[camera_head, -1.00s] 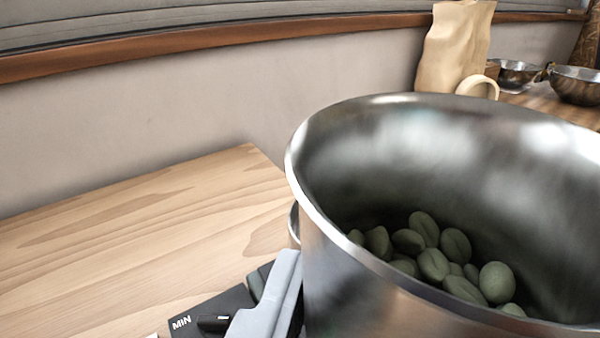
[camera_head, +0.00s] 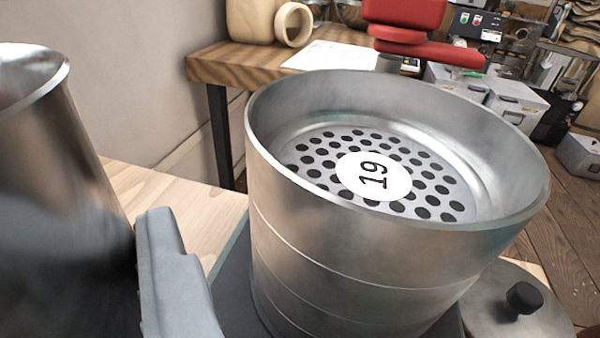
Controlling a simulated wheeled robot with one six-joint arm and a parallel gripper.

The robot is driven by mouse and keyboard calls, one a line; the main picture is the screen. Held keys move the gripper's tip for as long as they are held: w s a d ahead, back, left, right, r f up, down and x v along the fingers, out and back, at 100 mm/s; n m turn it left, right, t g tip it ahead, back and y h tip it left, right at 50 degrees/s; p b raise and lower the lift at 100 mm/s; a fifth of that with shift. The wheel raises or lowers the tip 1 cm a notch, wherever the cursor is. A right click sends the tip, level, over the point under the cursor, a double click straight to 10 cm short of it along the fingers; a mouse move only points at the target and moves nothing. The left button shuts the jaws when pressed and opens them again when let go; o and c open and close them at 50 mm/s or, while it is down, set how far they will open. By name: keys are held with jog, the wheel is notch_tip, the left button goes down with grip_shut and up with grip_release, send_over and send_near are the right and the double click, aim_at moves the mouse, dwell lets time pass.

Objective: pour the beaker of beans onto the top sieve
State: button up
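The steel beaker (camera_head: 95,165) stands large and close at the left edge, partly cut off. Its rim shows, but its inside is mostly out of view and no beans can be seen in it now. My gripper (camera_head: 165,255) shows as a light grey finger against the beaker's lower right side; it looks shut on the beaker, and the other finger is not clear. The top sieve (camera_head: 480,185) is the upper ring of a steel stack in the middle, right of the beaker. Its perforated plate, labelled 19, is bare.
The stack stands on a dark base (camera_head: 235,285) on a pale wooden table (camera_head: 160,195). A round lid with a black knob (camera_head: 525,298) lies at right. Behind are a wooden bench (camera_head: 215,65) with a paper sheet, and a red machine part (camera_head: 405,15).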

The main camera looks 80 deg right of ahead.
aim_at(8, 65)
jog(key=shift+w+f, duration=0.15)
jog(key=shift+f, duration=0.25)
jog(key=shift+d+r, duration=0.1)
jog(key=shift+s+d+r+m, duration=0.3)
jog(key=shift+s+m, duration=0.1)
jog(key=shift+m, duration=0.5)
jog(key=shift+m+t, duration=0.4)
jog(key=shift+m, duration=0.5)
jog(key=r, duration=0.5)
jog(key=shift+s+d+r, duration=0.2)
jog(key=shift+s+d, duration=0.1)
jog(key=shift+s, duration=0.05)
jog(key=shift+s+d+r+m+t+y, duration=0.15)
jog(key=shift+s+d+r+m+t, duration=0.3)
jog(key=shift+m, duration=1)
jog(key=shift+s+d+r+m+t+y, duration=0.15)
jog(key=shift+r+m, duration=0.55)
jog(key=shift+m, duration=0.8)
jog(key=shift+s+d+r+m+t+y, duration=0.25)
jog(key=shift+r+m, duration=0.3)
jog(key=shift+m, duration=0.9)
jog(key=shift+r, duration=0.1)
jog(key=shift+s+d+f+m+t+p, duration=0.3)
jog(key=shift+s+d+m, duration=0.2)
jog(key=shift+m, duration=0.5)
